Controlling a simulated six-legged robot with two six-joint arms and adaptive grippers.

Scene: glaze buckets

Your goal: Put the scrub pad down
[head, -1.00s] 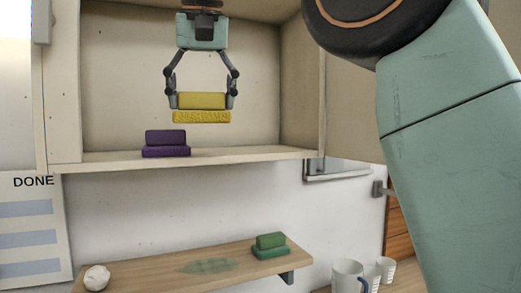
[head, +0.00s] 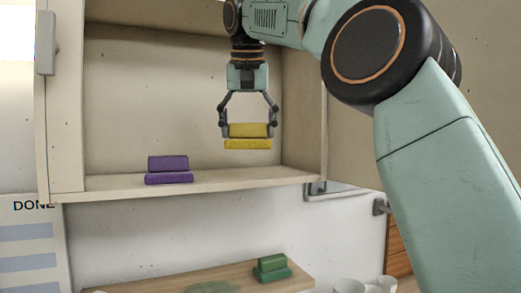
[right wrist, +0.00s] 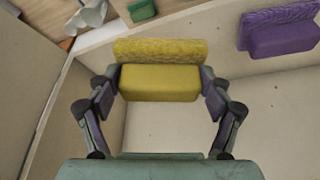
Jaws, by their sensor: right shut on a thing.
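A yellow scrub pad (head: 248,137) with a rough lower layer is held between the fingers of my right gripper (head: 248,133). It hangs level above the cabinet shelf (head: 225,181), toward the shelf's right side, with a gap under it. In the right wrist view the yellow pad (right wrist: 160,75) sits between both fingertips of the right gripper (right wrist: 160,84). A purple scrub pad (head: 168,170) rests on the shelf to the left; it also shows in the right wrist view (right wrist: 280,30). My left gripper is not in view.
The cabinet side walls (head: 303,110) bound the shelf. Below, a green scrub pad (head: 271,268) sits on a lower wooden shelf (head: 175,277) with a green stain. White mugs (head: 349,286) stand at the lower right. A board marked DONE (head: 35,235) is at left.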

